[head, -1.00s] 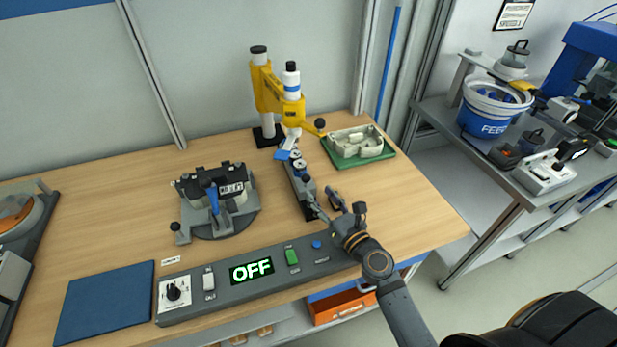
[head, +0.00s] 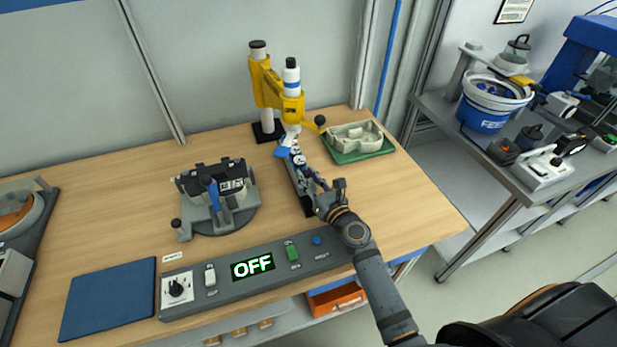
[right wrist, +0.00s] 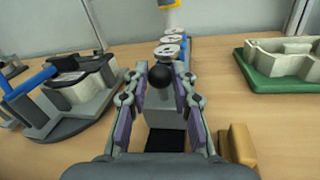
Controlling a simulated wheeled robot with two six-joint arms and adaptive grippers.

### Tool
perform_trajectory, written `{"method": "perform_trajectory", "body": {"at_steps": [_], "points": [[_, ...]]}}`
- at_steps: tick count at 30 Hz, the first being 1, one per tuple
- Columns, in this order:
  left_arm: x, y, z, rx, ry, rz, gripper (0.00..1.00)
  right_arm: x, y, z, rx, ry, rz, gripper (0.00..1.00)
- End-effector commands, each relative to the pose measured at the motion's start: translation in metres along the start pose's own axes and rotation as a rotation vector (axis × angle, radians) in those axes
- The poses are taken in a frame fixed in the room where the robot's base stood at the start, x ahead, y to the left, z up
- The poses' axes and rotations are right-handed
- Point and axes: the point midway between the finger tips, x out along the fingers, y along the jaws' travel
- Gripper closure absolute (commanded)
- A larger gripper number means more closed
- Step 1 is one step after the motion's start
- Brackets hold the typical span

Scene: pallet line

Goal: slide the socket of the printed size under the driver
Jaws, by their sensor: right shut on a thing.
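The yellow driver stand (head: 276,92) is at the back of the bench, its driver (head: 291,80) upright over the far end of a narrow grey slide (head: 300,184). Round pale-topped sockets (head: 299,160) sit in a row on the slide; they also show in the right wrist view (right wrist: 170,50). Their size marks are too small to read. My right gripper (head: 318,192) is at the slide's near end. In the right wrist view its fingers close around the slide's black ball knob (right wrist: 160,75). My left gripper is out of view.
A grey clamp fixture (head: 217,205) with a printed label stands left of the slide. A green tray (head: 362,156) with a pale housing is to the right. A control panel (head: 225,292) reading OFF runs along the front. A blue mat (head: 108,298) lies front left.

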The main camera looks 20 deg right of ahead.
Motion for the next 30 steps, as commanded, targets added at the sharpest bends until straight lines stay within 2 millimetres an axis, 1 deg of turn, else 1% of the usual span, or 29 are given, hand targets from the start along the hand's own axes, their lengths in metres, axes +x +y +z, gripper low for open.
{"method": "perform_trajectory", "body": {"at_steps": [10, 11, 16, 19, 22, 29, 30], "points": [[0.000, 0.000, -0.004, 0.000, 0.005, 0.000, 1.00, 0.001, 0.000, 0.000, 0.000, 0.001, 0.000, 1.00], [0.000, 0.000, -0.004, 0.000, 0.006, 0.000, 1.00, 0.003, -0.001, 0.000, 0.000, 0.000, 0.000, 1.00], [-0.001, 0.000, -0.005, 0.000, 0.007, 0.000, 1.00, 0.032, -0.006, 0.001, 0.000, -0.001, 0.000, 1.00], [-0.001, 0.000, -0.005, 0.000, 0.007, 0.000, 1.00, 0.044, -0.009, 0.002, 0.001, -0.001, 0.000, 1.00], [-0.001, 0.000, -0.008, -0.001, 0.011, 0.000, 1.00, 0.049, -0.010, 0.002, 0.001, 0.000, 0.000, 1.00], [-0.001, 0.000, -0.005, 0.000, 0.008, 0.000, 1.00, 0.049, -0.010, 0.003, 0.000, -0.001, -0.001, 1.00], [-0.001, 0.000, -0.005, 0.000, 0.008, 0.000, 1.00, 0.049, -0.010, 0.003, -0.001, -0.002, -0.001, 0.71]]}}
